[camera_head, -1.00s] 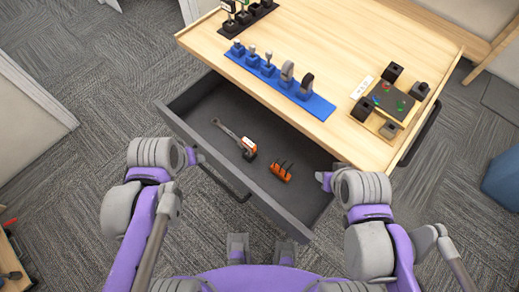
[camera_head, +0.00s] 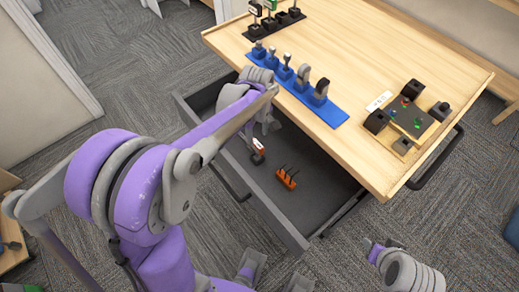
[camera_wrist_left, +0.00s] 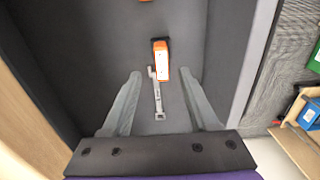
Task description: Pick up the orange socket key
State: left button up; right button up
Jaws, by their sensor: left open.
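The orange socket key (camera_wrist_left: 161,62) lies on the drawer floor in the left wrist view. It has an orange grip with a black end and a grey shaft reaching toward my wrist. In the head view its orange and black end (camera_head: 257,150) shows; my left arm hides the rest. My left gripper (camera_wrist_left: 161,75) is open and empty, with its fingers on either side of the key and apart from it. In the head view this gripper (camera_head: 268,122) is over the drawer, partly hidden by its arm. Part of my right arm's end shows at lower right; its jaws are unclear.
The open dark drawer (camera_head: 325,203) has walls around the key. An orange holder with black pins (camera_head: 287,178) lies nearby in it. The wooden tabletop (camera_head: 375,65) overhangs behind, with a blue tool rack (camera_head: 300,85) near its edge. Free drawer floor lies around the holder.

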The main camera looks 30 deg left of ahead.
aim_at(257, 143)
pick_arm(q)
jog(key=shift+s+f, duration=0.15)
jog(key=shift+f, duration=2.95)
grip_shut()
